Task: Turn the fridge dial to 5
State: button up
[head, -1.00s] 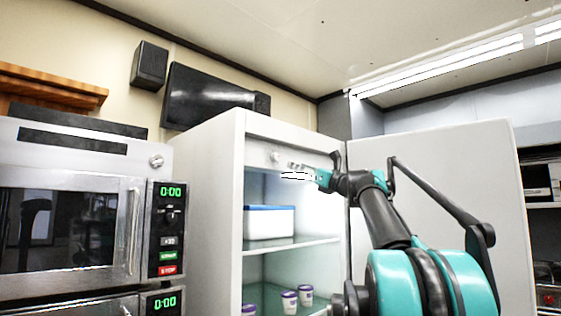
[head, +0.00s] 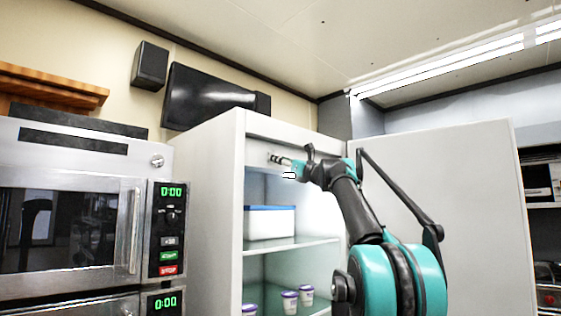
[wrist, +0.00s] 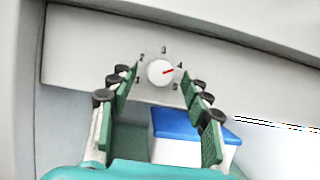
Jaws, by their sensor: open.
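The fridge dial (wrist: 160,72) is a round white knob on the grey panel at the top of the open fridge (head: 239,150). Its red mark points right and slightly up, at the 4. The printed numbers run from 1 at the left over 3 at the top to 5 at the lower right. My gripper (head: 279,161) is open at the panel, and in the wrist view its green-padded fingers stand on either side of the dial, with gaps showing. I cannot tell how far the fingertips are from the panel. In the head view the gripper covers the dial.
A white box with a blue lid (head: 270,222) sits on the fridge's upper shelf, below my gripper. Small purple-lidded cups (head: 290,301) stand lower down. The fridge door (head: 450,190) is swung open to the right, behind my arm. An oven (head: 70,220) stands left.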

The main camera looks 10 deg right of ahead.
grip_shut()
jog(key=shift+m, duration=0.4)
jog(key=m+h, duration=0.2)
jog(key=m, duration=0.3)
jog(key=m+h, duration=0.3)
jog(key=m, duration=0.2)
jog(key=m+t+h, duration=0.1)
jog(key=m+h, duration=0.1)
jog(key=m, duration=0.3)
jog(key=shift+s+a+r+h, duration=0.25)
jog(key=shift+s+a+h, duration=0.05)
jog(key=shift+a, duration=0.05)
jog(key=shift+m, duration=0.3)
grip_release()
